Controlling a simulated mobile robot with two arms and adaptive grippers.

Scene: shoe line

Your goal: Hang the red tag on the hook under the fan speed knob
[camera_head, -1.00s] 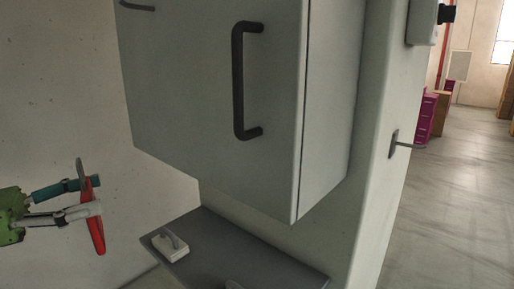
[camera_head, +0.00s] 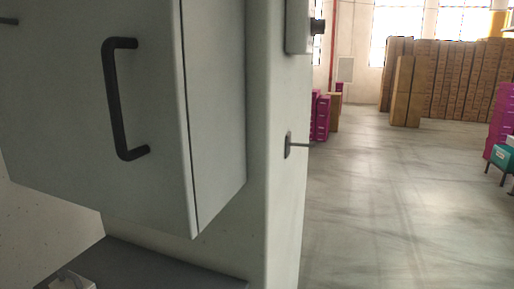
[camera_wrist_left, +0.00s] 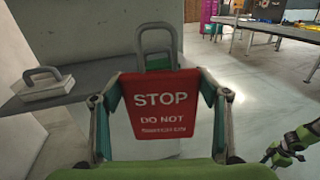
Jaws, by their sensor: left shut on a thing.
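The red tag (camera_wrist_left: 160,105) reads STOP, DO NOT SWITCH ON, and has a grey loop (camera_wrist_left: 157,37) at its top. My left gripper (camera_wrist_left: 160,110) is shut on the tag, with a finger at each side, in the left wrist view. The hook (camera_head: 302,146) is a thin rod sticking out to the right from a dark plate on the cabinet's side in the head view. The black knob (camera_head: 318,26) is on a grey box above it. A green gripper, my right one (camera_wrist_left: 284,156), shows small at lower right; its opening is unclear. Neither gripper shows in the head view.
A grey cabinet door with a dark handle (camera_head: 118,100) fills the head view's left. A shelf (camera_head: 130,262) is below; a white block with a grey handle (camera_wrist_left: 48,88) lies on it. Floor (camera_head: 400,210) is open at right, with stacked boxes (camera_head: 455,80) behind.

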